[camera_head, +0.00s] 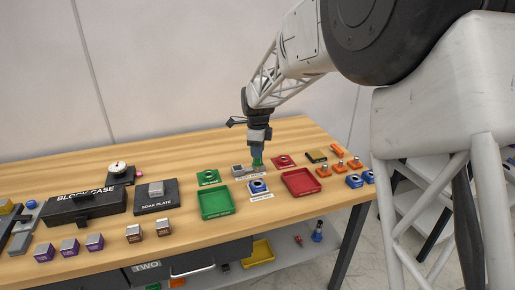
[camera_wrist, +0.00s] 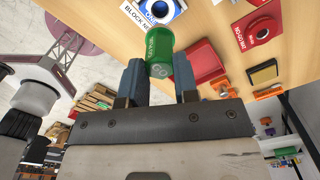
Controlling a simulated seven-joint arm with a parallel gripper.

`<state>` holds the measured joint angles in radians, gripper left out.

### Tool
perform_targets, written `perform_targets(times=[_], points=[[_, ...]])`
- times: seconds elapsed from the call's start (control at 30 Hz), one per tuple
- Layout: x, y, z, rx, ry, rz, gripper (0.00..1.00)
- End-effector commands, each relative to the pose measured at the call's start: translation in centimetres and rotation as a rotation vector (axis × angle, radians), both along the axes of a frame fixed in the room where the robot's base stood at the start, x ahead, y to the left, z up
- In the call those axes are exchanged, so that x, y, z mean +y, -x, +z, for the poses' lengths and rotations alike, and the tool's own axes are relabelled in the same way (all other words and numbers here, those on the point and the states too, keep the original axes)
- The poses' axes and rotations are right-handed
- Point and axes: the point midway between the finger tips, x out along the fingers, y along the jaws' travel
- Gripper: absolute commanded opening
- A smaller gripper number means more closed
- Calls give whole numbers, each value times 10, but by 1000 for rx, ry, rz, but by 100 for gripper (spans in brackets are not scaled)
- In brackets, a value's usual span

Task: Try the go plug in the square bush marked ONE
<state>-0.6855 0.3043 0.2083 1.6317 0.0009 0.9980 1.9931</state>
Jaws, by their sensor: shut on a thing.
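My gripper (camera_head: 257,152) is shut on a green go plug (camera_head: 257,162), held over the back middle of the table. In the wrist view the green plug (camera_wrist: 166,52), with small lettering on it, sits between the blue fingers (camera_wrist: 160,78). A blue square bush (camera_head: 259,187) with a round hole stands on a white label in front of my gripper; it also shows in the wrist view (camera_wrist: 160,10). More blue square bushes (camera_head: 355,181) stand at the table's right end.
A green plate (camera_head: 208,176) and a red plate (camera_head: 283,161) carry rings. A green tray (camera_head: 216,204) and a red tray (camera_head: 300,182) lie in front. A grey block (camera_head: 237,170) is left of my gripper. Orange pieces (camera_head: 355,163) stand right. A black block case (camera_head: 84,207) is left.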

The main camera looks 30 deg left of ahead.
Motion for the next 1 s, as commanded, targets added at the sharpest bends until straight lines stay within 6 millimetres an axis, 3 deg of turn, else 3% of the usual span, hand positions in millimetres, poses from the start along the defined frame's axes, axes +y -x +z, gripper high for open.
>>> perform_targets(times=[0.6, 1.0], points=[[0, 0, -42, 0, 0, 0, 0], [0, 0, -48, 0, 0, 0, 0]])
